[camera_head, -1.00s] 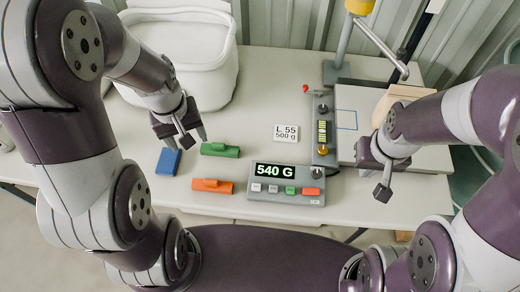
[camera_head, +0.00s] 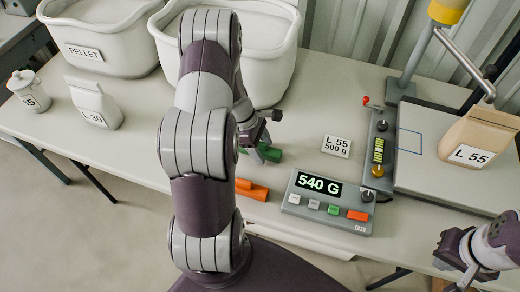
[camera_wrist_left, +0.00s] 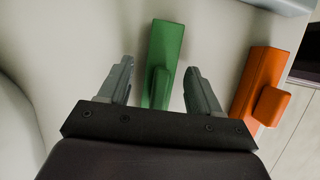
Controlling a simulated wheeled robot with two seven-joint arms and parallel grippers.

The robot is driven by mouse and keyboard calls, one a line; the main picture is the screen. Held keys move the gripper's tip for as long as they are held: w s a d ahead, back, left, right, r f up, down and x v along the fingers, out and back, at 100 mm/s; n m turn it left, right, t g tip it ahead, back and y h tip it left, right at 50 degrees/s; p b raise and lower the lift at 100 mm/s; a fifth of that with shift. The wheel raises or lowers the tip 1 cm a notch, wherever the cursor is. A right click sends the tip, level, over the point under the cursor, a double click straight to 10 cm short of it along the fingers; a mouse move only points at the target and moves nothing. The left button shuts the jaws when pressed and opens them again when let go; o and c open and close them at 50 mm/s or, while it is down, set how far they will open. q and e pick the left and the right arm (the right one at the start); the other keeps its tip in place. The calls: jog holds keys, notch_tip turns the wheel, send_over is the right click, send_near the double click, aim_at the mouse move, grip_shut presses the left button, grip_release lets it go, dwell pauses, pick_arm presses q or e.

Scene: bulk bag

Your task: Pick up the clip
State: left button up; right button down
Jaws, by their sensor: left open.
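The green clip (camera_head: 275,155) lies on the table, partly covered by my left gripper (camera_head: 264,152) in the head view. In the left wrist view, the green clip (camera_wrist_left: 165,62) lies between the two spread fingers of my left gripper (camera_wrist_left: 160,85), with gaps on both sides. That gripper is open and empty. The orange clip (camera_head: 253,190) lies nearer to me; it also shows to the right in the left wrist view (camera_wrist_left: 261,85). The blue clip is not visible now. My right gripper (camera_head: 450,262) is at the lower right, its jaws unclear.
A scale display (camera_head: 328,203) reading 540 G stands right of the clips. An "L 55 500 g" card (camera_head: 336,146) lies behind it. A weighing platform (camera_head: 440,165) carries a paper bag (camera_head: 478,140). White tubs (camera_head: 105,35) stand at the back left.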

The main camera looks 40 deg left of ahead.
aim_at(264, 144)
pick_arm(q)
jog(key=shift+w+f, duration=0.1)
jog(key=shift+f, duration=0.15)
jog(key=c, duration=1)
jog(key=shift+c, duration=0.2)
jog(key=shift+r, duration=0.55)
notch_tip(264, 144, up, 3)
jog(key=shift+f+p, duration=0.1)
jog(key=shift+p, duration=0.2)
jog(key=w+d+r, duration=0.6)
jog(key=d+r, duration=0.1)
jog(key=d, duration=0.2)
jog(key=shift+w+d+r, duration=0.15)
jog(key=shift+w+d, duration=0.15)
jog(key=shift+w, duration=0.05)
